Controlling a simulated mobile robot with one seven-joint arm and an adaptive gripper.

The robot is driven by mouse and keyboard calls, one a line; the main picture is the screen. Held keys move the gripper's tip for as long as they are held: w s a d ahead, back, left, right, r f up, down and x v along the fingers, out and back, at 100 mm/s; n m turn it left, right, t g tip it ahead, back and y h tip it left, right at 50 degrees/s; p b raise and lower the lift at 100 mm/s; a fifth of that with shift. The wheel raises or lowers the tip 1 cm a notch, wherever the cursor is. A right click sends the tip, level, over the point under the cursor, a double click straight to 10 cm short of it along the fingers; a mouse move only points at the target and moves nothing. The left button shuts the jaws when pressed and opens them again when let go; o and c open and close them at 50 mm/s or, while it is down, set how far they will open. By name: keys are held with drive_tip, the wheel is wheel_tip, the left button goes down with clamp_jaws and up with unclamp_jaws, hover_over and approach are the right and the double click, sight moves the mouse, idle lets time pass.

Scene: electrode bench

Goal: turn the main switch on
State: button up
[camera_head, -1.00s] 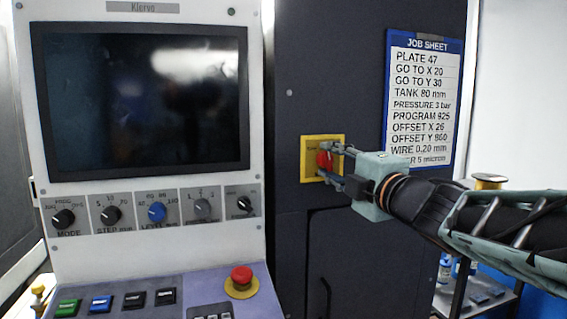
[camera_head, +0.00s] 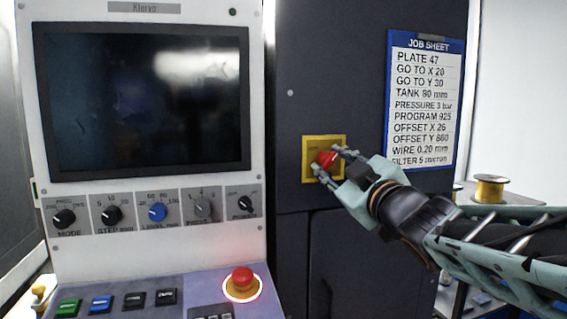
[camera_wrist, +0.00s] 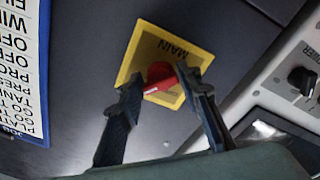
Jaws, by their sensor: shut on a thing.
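The main switch is a red rotary handle (camera_head: 326,159) on a yellow plate (camera_head: 309,176), set on the dark cabinet door. My gripper (camera_head: 332,163) reaches it from the right, with one finger on each side of the handle. In the wrist view, the red handle (camera_wrist: 159,82) lies between the two dark fingers (camera_wrist: 158,96). The plate (camera_wrist: 150,42) there carries the word MAIN. The gripper is shut on the handle. The fingers hide part of the handle and of the plate's lower edge.
A control panel with a dark screen (camera_head: 142,98), several knobs and a red emergency button (camera_head: 242,277) stands left of the switch. A job sheet (camera_head: 425,100) hangs to the right. A spool (camera_head: 489,188) stands behind my arm.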

drive_tip(key=shift+a+f+m, duration=0.1)
drive_tip(key=shift+f+m, duration=0.25)
drive_tip(key=shift+m, duration=0.25)
drive_tip(key=o, duration=0.9)
drive_tip(key=shift+o, duration=0.2)
drive_tip(key=shift+r, duration=0.15)
drive_tip(key=shift+s, duration=0.1)
drive_tip(key=v, duration=1.2)
drive_tip(key=shift+a, duration=0.15)
